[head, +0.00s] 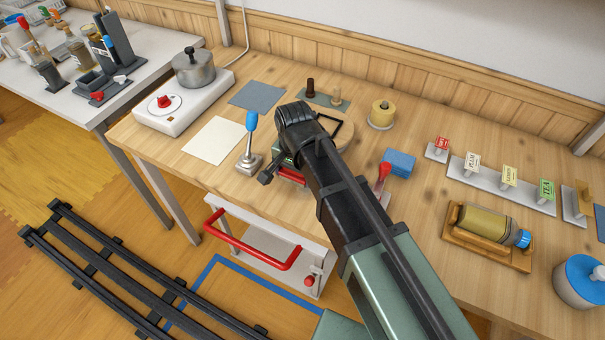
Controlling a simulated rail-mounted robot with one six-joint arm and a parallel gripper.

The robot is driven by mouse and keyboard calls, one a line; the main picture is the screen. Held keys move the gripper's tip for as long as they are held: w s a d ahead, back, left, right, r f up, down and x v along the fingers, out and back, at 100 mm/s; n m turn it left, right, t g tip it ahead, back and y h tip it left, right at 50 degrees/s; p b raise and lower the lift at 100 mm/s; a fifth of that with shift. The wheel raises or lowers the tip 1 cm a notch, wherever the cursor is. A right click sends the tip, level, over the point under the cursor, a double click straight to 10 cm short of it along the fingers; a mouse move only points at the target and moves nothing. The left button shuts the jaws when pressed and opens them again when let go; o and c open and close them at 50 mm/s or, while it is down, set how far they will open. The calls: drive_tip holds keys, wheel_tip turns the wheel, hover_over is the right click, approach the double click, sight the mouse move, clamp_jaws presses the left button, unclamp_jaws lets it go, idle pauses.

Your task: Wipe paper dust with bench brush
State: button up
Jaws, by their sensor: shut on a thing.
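My gripper (279,170) is low over the front middle of the wooden bench (400,235), mostly hidden behind my own arm. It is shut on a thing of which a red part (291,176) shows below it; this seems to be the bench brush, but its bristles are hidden. Whether it touches the bench top I cannot tell. A round wooden board (345,138) with a black square outline (333,124) lies just behind my arm, partly covered by it. I cannot make out any paper dust.
A lever with a blue knob (252,121) stands close left of my gripper, a red-handled lever (384,172) and blue block (399,163) to the right. A cream sheet (213,139), hot plate with pot (194,69), labelled stands (509,176) and cradled jar (483,222) occupy the bench.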

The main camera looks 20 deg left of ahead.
sight(307, 198)
drive_tip(key=shift+a+f, duration=0.1)
drive_tip(key=shift+a, duration=1.3)
drive_tip(key=shift+s+d, duration=0.1)
drive_tip(key=shift+d, duration=2.9)
drive_tip(key=shift+s+a, duration=0.2)
drive_tip(key=shift+s, duration=0.45)
drive_tip(key=shift+s+a, duration=0.2)
drive_tip(key=shift+s, duration=0.5)
drive_tip(key=shift+s+a, duration=0.2)
drive_tip(key=shift+s, duration=0.45)
drive_tip(key=shift+d, duration=1.55)
drive_tip(key=shift+s+d+f, duration=0.1)
drive_tip(key=shift+s+d, duration=0.1)
drive_tip(key=shift+d, duration=1.3)
